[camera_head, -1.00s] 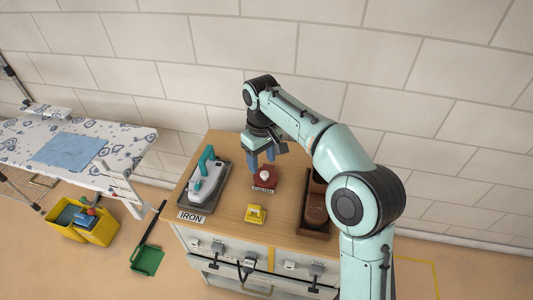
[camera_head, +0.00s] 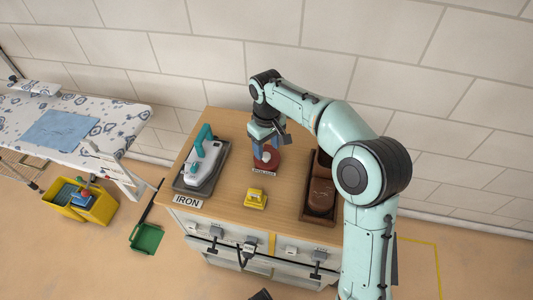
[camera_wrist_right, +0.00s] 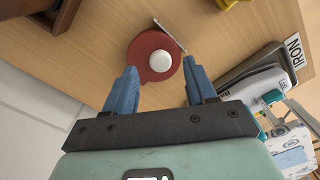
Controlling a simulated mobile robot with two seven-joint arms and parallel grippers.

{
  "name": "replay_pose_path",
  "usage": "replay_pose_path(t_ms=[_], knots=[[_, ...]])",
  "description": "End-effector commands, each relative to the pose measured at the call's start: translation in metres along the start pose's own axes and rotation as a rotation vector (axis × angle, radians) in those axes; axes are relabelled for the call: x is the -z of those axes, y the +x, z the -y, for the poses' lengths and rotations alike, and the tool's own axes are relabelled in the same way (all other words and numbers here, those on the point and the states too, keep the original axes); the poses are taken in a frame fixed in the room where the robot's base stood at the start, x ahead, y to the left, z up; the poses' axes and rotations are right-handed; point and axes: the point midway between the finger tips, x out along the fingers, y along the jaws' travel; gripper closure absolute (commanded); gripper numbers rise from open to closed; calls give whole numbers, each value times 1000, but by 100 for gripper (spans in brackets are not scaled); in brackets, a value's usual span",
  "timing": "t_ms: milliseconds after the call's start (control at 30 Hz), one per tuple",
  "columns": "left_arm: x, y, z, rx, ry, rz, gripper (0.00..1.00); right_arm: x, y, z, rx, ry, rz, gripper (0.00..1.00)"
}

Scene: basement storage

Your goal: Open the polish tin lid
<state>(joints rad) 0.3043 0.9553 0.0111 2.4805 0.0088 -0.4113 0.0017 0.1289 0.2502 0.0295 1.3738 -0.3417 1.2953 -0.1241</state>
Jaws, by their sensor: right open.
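The polish tin (camera_head: 292,159) is round and dark red, and stands on the wooden cabinet top behind a small POLISH label. In the right wrist view the tin (camera_wrist_right: 146,44) shows its red lid with a round white knob (camera_wrist_right: 160,61) in the middle; the lid looks seated. My right gripper (camera_head: 267,154) is open and empty over the tin in the head view. In the wrist view its two blue fingers (camera_wrist_right: 160,72) stand on either side of the knob; I cannot tell whether they touch anything. My left gripper is not recognisable in these views.
An iron (camera_head: 203,163) lies on a grey tray at the left. A yellow object (camera_head: 255,198) stands in front of the tin. A wooden box (camera_head: 308,200) with brown contents stands at the right. A dark shape (camera_head: 261,295) at the bottom edge is unclear.

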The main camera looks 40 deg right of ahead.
Motion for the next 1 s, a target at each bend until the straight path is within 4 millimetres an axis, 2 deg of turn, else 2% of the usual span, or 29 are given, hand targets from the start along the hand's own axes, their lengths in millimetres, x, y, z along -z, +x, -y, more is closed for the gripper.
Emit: replay_pose_path(t_ms=[33, 200, 567, 733, 767, 1000], knots=[[1, 2, 0, -1, 1, -2, 57, 0, 10, 0, 0, 0, 2, 44], [2, 4, 0, -2, 1, -6, 57, 0, 26, 0, 0, 0, 0, 44], [3, 4, 0, -3, 2, -8, 57, 0, 30, 0, 0, 0, -2, 44], [3, 4, 0, -3, 2, -8, 57, 0, 30, 0, 0, 0, -1, 96], [3, 4, 0, -3, 2, -8, 57, 0, 30, 0, 0, 0, -1, 100], [2, 2, 0, -2, 1, -5, 57, -1, 29, -2, 5, 1, 3, 100]])
